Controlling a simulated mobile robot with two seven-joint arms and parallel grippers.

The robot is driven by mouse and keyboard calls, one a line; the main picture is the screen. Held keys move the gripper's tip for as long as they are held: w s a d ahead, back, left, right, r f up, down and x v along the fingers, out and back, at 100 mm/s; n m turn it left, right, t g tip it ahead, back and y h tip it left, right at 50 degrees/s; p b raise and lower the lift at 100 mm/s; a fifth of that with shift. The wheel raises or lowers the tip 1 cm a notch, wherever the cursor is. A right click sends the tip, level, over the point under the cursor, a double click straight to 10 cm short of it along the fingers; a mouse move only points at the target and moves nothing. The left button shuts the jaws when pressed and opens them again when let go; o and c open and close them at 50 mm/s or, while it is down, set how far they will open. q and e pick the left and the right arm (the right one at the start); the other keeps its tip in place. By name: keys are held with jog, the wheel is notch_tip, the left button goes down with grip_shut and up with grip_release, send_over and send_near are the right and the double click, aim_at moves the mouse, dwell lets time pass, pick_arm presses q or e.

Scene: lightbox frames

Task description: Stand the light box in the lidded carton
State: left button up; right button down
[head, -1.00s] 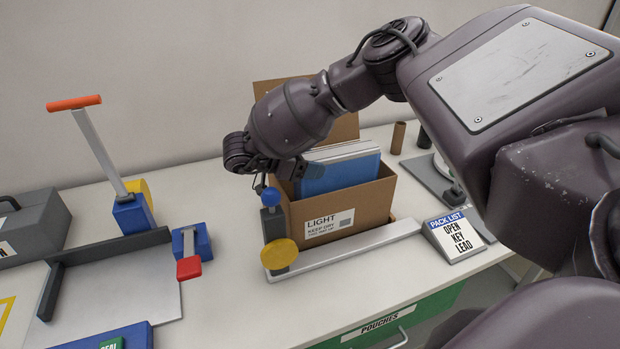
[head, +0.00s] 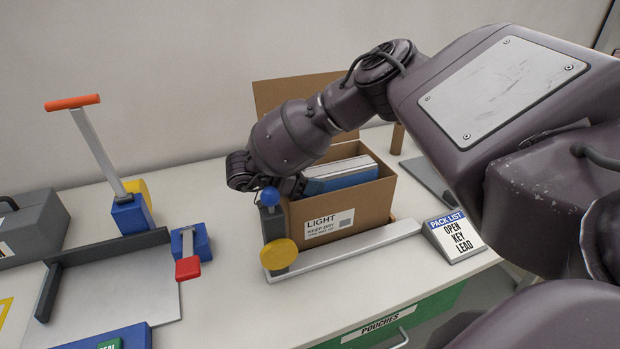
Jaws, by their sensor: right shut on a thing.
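The lidded carton (head: 370,213) is an open brown box labelled "LIGHT", with its lid flap (head: 285,93) raised at the back. The light box (head: 342,180) is a blue and pale flat panel thing. It sits mostly down inside the carton, with its upper part showing above the front wall. My right gripper (head: 288,186) is at the carton's left end, shut on the light box's left edge; its fingertips are partly hidden by the carton and a blue knob. My left gripper is not in view.
A slide rail (head: 350,246) with a yellow disc (head: 280,253) and blue knob (head: 270,196) stands in front of the carton. A pack list sign (head: 455,238) is at right. A sealer with an orange handle (head: 73,103) and a grey plate are at left.

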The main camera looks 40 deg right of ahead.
jog(key=shift+s+f, duration=0.1)
jog(key=shift+f, duration=0.2)
jog(key=c, duration=0.8)
grip_release()
jog(key=shift+f, duration=0.1)
jog(key=o, duration=0.4)
jog(key=shift+s+f, duration=0.15)
jog(key=r+v, duration=0.1)
jog(key=v, duration=1.1)
jog(key=shift+w+r, duration=0.25)
jog(key=shift+r, duration=0.05)
